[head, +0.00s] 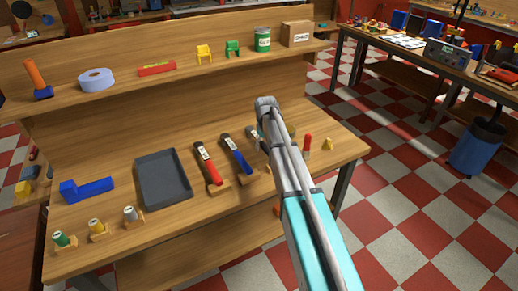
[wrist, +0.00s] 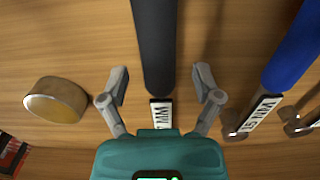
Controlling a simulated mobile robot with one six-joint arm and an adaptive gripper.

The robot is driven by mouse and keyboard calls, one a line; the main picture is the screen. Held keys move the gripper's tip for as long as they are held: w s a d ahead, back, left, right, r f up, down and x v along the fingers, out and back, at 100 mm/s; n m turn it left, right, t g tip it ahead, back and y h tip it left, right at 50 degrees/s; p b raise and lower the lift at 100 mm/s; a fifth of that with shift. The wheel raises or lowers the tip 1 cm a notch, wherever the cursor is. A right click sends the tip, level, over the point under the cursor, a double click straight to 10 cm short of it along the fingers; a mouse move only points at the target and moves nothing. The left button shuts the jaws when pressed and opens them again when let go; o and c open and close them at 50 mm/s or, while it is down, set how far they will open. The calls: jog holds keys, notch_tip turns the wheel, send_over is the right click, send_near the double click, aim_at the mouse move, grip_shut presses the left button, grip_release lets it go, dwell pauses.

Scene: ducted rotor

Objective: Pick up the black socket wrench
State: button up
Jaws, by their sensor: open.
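The black socket wrench (wrist: 155,45) shows in the wrist view as a thick black handle running down from the top edge. A white label reading "MM" (wrist: 161,111) sits at its lower end, and my gripper body hides what lies below. My gripper (wrist: 161,84) is open, with one finger on each side of the handle's labelled end. Neither finger visibly touches it, and I cannot tell the height gap. In the head view my arm covers most of the black wrench and the gripper.
A blue-handled wrench (head: 234,154) lies beside it, and shows right of my gripper in the wrist view (wrist: 293,48). A red-handled wrench (head: 208,163) and grey tray (head: 163,180) are farther left. A red-handled tool (head: 306,142) stands right of my arm. A brass-coloured round piece (wrist: 57,99) lies left of my gripper.

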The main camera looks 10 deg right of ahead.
jog(key=shift+f+b, duration=0.4)
jog(key=shift+f, duration=0.3)
grip_shut()
dwell(0.4)
